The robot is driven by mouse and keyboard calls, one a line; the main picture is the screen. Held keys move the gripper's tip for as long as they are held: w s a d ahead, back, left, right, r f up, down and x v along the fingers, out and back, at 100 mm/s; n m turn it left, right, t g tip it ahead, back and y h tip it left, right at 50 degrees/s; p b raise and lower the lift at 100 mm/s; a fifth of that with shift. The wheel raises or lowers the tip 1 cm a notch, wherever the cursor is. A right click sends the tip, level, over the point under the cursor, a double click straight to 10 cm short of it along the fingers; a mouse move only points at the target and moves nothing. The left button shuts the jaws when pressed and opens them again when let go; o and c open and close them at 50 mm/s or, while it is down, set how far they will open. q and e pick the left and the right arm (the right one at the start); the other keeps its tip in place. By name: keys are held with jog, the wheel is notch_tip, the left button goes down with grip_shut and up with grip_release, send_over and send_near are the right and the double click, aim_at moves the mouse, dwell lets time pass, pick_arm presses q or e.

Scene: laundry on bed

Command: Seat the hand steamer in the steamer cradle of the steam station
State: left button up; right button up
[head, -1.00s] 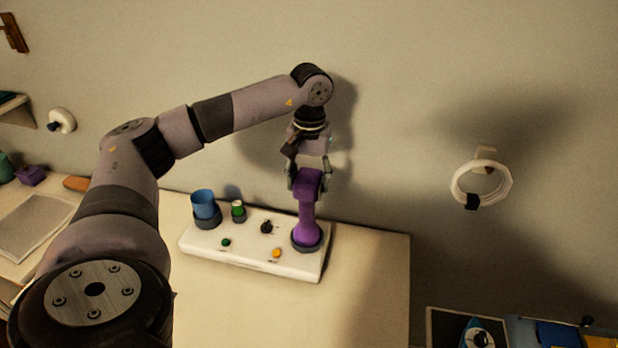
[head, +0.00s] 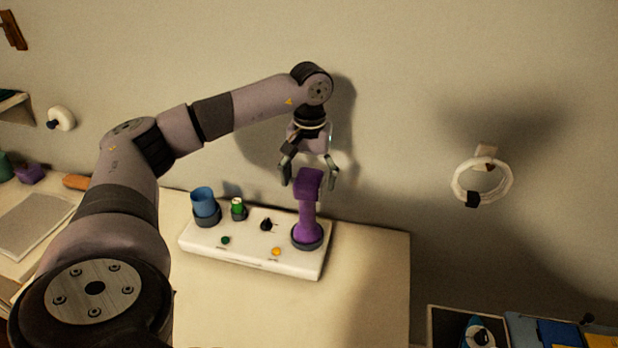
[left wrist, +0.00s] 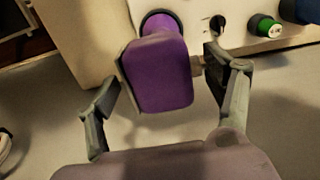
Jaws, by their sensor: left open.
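The purple hand steamer (head: 307,205) stands upright with its base in the dark round steamer cradle (head: 308,243) at the right end of the white steam station (head: 250,256). My left gripper (head: 308,180) is open, with its fingers apart on either side of the steamer's head and a little above it. In the left wrist view the steamer's purple head (left wrist: 160,75) lies between the spread fingers, with gaps on both sides. The inside of the cradle is hidden by the steamer. My right gripper is not in the head view.
A blue cup (head: 204,203) and a green-capped item (head: 238,208) sit in holders at the station's left end. A white ring (head: 461,190) hangs on the wall. The tabletop front right (head: 370,290) is clear.

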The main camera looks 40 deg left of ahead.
pick_arm(q)
notch_tip(320, 180, up, 12)
dwell(0.4)
jog(key=shift+d+f, duration=0.1)
dwell(0.5)
